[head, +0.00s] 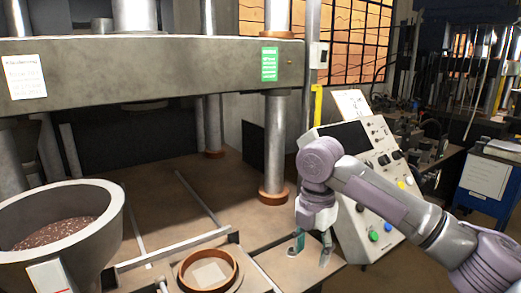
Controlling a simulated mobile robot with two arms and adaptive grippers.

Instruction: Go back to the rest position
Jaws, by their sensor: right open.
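My right arm comes in from the right edge, and its gripper (311,246) points down over the front right of the press table. The gripper is open, with a gap between its fingers, and I see nothing held in it. It is to the right of a copper-coloured ring (208,270) set in a frame on the table. My left gripper is not in view.
A grey bowl (112,223) of reddish-brown grain stands at the left. A press with columns (276,150) and a heavy crossbeam (150,70) spans the back. A control panel (385,165) with buttons stands behind my right arm. A blue cabinet (485,185) is far right.

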